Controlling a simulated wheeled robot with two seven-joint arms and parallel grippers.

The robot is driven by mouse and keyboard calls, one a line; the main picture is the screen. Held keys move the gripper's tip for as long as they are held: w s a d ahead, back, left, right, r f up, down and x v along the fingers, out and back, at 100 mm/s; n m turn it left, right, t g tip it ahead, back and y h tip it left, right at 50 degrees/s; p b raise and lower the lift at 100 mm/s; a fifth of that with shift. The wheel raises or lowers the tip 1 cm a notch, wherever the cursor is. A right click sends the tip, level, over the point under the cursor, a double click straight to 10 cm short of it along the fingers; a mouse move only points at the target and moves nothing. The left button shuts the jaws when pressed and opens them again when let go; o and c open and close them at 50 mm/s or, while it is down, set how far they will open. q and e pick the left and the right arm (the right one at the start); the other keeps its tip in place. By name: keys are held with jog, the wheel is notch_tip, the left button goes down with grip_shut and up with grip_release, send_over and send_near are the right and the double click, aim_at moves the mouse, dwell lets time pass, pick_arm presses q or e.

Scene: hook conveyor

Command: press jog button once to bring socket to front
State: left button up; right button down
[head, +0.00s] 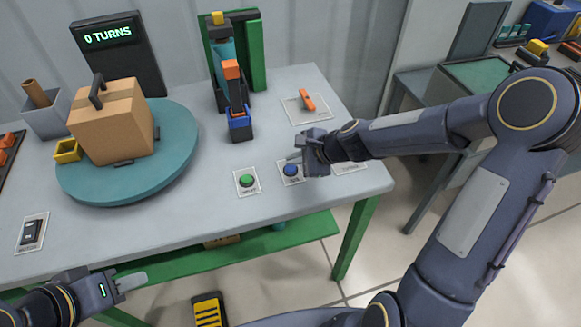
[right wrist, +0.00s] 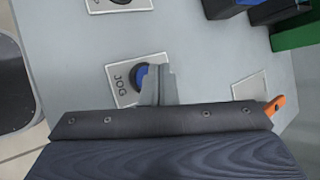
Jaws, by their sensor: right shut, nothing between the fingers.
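The blue jog button (head: 291,170) sits on a white plate at the table's front right. In the right wrist view the blue button (right wrist: 140,75) shows beside the word JOG, partly covered by my fingers. My right gripper (head: 294,157) is shut and empty, its tips at or just above the button; contact cannot be told. A teal round turntable (head: 175,175) carries a brown box (head: 115,125) with a dark handle. A small yellow hollow block (head: 67,150), possibly the socket, sits at the turntable's left edge. My left gripper (head: 130,282) is in front of the table, its opening unclear.
A green button (head: 246,180) is just left of the jog button. A black display (head: 115,45) reads 0 TURNS. A dark switch (head: 32,233) is at the front left. A blue and orange fixture (head: 238,115) and an orange lever (head: 307,101) stand behind the buttons.

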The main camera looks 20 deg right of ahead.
aim_at(295, 169)
jog(key=shift+f, duration=0.1)
jog(key=shift+f+b, duration=0.35)
jog(key=shift+b, duration=0.2)
jog(key=shift+f+b, duration=0.45)
dwell(0.6)
jog(key=shift+r, duration=0.1)
jog(key=shift+r+p, duration=0.75)
notch_tip(295, 169, up, 5)
jog(key=p, duration=0.4)
jog(key=shift+r, duration=0.1)
